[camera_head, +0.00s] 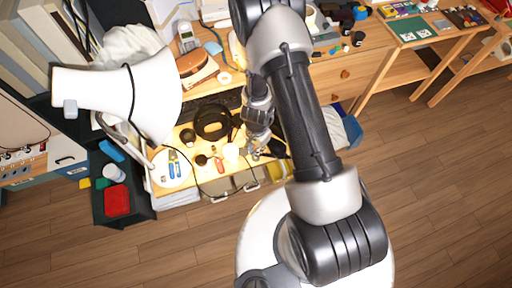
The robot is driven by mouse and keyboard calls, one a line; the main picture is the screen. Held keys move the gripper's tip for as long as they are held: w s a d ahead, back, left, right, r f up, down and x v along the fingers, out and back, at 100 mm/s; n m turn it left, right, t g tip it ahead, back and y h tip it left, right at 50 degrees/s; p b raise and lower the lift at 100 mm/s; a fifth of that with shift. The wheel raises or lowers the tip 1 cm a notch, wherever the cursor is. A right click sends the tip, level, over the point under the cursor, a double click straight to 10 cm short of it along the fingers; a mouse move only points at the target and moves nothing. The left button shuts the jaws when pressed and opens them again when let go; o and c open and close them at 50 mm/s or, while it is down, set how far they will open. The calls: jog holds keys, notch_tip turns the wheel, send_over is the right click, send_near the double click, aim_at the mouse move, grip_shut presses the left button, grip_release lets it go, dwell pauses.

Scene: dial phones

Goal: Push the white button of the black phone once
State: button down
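My gripper (258,152) hangs over the front part of the cluttered desk (215,188), small and partly covered by my own arm. Its fingers are too small to tell whether they are open or shut. A black rounded object (213,121) lies on the desk to the left of my gripper; I cannot tell if it is the black phone. No white button can be made out on it. A grey cordless handset (186,36) stands upright at the back left of the desk. My arm hides part of the desk.
A large white lamp shade (150,95) juts over the desk's left side. Small items, including a white plate (171,170), crowd the desk near my gripper. A black bin (118,200) stands at the left. The wooden floor (440,200) at the right is clear.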

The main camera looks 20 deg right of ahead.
jog(key=shift+f+b, duration=1.3)
jog(key=c, duration=1.5)
grip_release()
jog(key=shift+c, duration=0.2)
jog(key=shift+r, duration=0.1)
